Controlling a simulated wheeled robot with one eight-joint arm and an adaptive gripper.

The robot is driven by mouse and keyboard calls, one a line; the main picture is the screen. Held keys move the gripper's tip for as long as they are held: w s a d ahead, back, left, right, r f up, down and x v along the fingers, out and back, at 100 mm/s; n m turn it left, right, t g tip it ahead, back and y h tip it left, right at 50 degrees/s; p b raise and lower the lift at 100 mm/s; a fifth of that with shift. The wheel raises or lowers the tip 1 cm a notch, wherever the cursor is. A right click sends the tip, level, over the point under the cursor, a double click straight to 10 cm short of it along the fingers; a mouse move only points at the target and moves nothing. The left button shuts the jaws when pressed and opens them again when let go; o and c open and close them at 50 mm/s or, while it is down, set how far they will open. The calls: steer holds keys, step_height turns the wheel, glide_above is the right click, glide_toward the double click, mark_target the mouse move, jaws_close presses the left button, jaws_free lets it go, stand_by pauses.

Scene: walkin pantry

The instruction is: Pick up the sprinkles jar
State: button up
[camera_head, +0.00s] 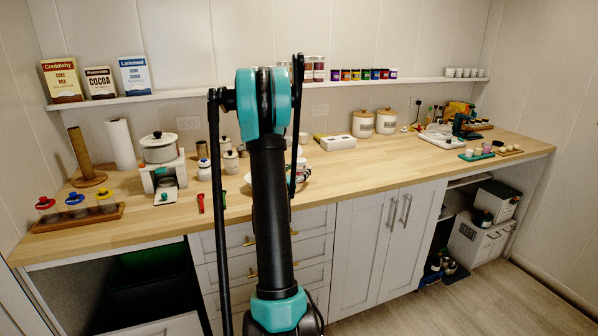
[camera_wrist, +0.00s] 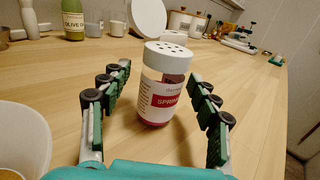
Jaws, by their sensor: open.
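The sprinkles jar (camera_wrist: 160,92) stands upright on the wooden counter in the wrist view. It is clear with a white perforated lid, a red and white label and a little pink-red content at the bottom. My gripper (camera_wrist: 158,95) is open, with one green-padded finger on each side of the jar. There is a visible gap on both sides, wider on the left. In the head view my own arm hides the middle of the counter, and I cannot make out the jar there.
A white container (camera_wrist: 22,135) stands close at the left of my gripper. An olive oil bottle (camera_wrist: 73,20) and a round white plate (camera_wrist: 148,17) are behind. White canisters (camera_wrist: 180,22) stand farther back. The counter (camera_wrist: 262,110) right of the gripper is clear.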

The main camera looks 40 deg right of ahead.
steer(key=x, duration=0.5)
steer(key=shift+s+d+f, duration=0.1)
steer(key=shift+c, duration=0.4)
jaws_close()
